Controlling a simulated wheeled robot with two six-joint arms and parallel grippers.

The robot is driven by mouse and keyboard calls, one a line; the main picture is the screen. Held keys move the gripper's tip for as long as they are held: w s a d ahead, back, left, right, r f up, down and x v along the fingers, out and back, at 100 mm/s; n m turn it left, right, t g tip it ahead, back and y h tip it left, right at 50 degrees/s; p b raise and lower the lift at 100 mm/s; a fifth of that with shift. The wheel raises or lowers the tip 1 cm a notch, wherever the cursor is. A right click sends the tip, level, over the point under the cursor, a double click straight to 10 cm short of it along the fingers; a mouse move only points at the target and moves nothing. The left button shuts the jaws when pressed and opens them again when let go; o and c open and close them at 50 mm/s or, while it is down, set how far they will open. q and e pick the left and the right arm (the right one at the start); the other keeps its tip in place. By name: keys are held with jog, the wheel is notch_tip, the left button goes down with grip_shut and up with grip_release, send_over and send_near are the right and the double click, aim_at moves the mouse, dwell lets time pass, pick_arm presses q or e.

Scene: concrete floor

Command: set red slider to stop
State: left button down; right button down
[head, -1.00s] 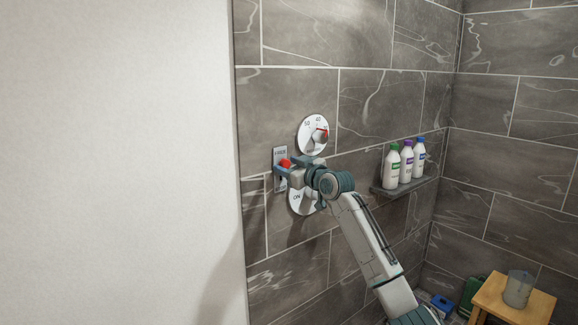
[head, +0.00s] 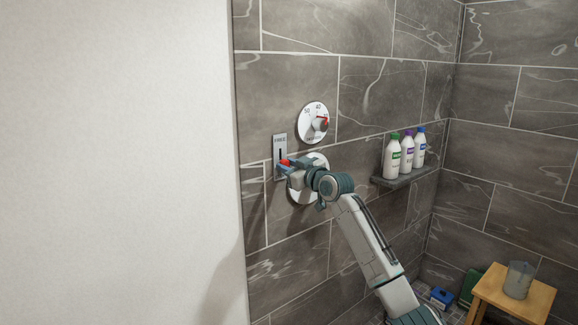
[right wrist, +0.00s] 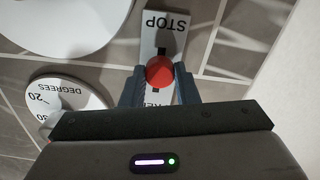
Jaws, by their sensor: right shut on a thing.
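A grey slider plate (head: 280,143) is on the tiled wall, with a dark vertical slot and a red knob (head: 285,162). In the right wrist view, which is upside down, the plate (right wrist: 176,40) reads STOP at its lower end, and a partly hidden label is at the other end. My left gripper is out of view.
A white temperature dial (head: 307,128) is above right of the plate. Another white round dial (head: 322,160) is partly hidden behind my right gripper. A shelf (head: 410,179) with three bottles is to the right. A wooden stool (head: 535,303) holds a cup.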

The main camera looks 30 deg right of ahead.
jog(key=c, duration=1.1)
grip_release()
jog(key=shift+f, duration=0.3)
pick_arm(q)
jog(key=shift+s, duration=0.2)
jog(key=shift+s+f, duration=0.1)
pick_arm(e)
jog(key=shift+r, duration=0.1)
pick_arm(q)
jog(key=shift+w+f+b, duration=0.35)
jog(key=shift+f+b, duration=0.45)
jog(key=shift+b, duration=0.15)
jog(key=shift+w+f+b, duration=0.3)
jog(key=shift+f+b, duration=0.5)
jog(key=shift+b, duration=0.15)
pick_arm(e)
jog(key=s, duration=1)
jog(key=shift+s+d, duration=0.35)
jog(key=shift+d, duration=0.1)
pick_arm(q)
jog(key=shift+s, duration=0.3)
